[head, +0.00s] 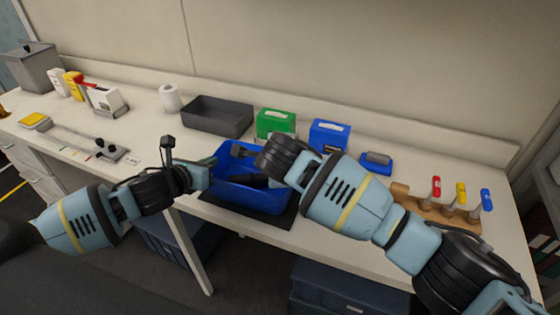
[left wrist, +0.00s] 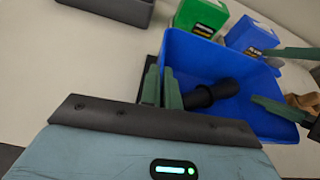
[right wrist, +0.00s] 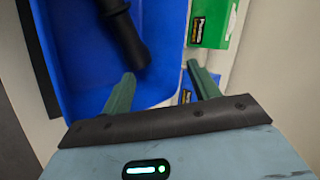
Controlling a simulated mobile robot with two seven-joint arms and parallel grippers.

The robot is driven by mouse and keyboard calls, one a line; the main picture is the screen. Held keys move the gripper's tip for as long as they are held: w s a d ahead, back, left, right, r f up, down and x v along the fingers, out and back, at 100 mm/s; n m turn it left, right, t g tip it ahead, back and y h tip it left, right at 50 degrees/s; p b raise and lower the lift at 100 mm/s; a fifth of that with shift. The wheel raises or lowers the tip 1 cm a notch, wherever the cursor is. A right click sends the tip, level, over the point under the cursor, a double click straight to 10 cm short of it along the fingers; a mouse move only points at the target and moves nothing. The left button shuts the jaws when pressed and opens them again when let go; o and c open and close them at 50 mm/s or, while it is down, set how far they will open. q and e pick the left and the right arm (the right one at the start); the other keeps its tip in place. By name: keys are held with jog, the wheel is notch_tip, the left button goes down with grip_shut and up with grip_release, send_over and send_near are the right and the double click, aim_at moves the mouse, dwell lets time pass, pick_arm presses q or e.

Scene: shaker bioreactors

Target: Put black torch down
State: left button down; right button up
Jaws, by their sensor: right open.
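The black torch (left wrist: 215,92) lies inside the blue bin (head: 232,195), free of both grippers. It also shows in the right wrist view (right wrist: 124,34). The bin stands at the front of the bench on a dark mat (head: 250,210). My left gripper (left wrist: 162,72) is at the bin's left side, its fingers close together with the bin's wall between them. My right gripper (right wrist: 160,72) is open at the bin's right side, one finger over the inside and the other beyond the wall. My right arm hides part of the bin in the head view.
A green box (head: 276,122) and a blue box (head: 329,135) stand behind the bin. A grey tray (head: 217,116) is at back left. A wooden rack (head: 430,208) with coloured-cap tubes is at right. The bench's front edge is close to the bin.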

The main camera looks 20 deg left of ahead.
jog(key=v, duration=1.1)
jog(key=shift+s, duration=0.15)
pick_arm(q)
jog(key=c, duration=1.6)
grip_release()
jog(key=shift+o, duration=0.2)
jog(key=v, duration=1.2)
